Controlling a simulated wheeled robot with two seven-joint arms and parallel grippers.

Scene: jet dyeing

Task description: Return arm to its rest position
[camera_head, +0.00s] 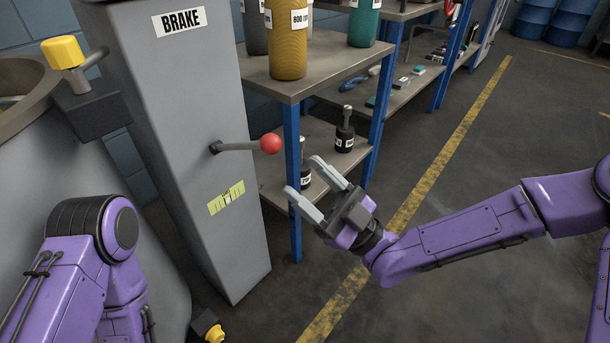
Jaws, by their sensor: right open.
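My right gripper (308,183) is open and empty, with its two grey fingers apart. It is in the middle of the head view, in front of the shelf and just right of and below the red ball knob (270,143). The knob sits on a lever (236,147) that sticks out to the right from the grey cabinet marked BRAKE (165,110). The fingers are apart from the knob in the picture. My left arm shows at the lower left, but its gripper is outside the view.
A blue-legged shelf (305,85) holds cones of thread (287,40) and black weights (345,135). A round metal vessel (50,130) with a yellow-knobbed handle (63,52) stands at the left. The floor on the right is clear, with a yellow line (450,150).

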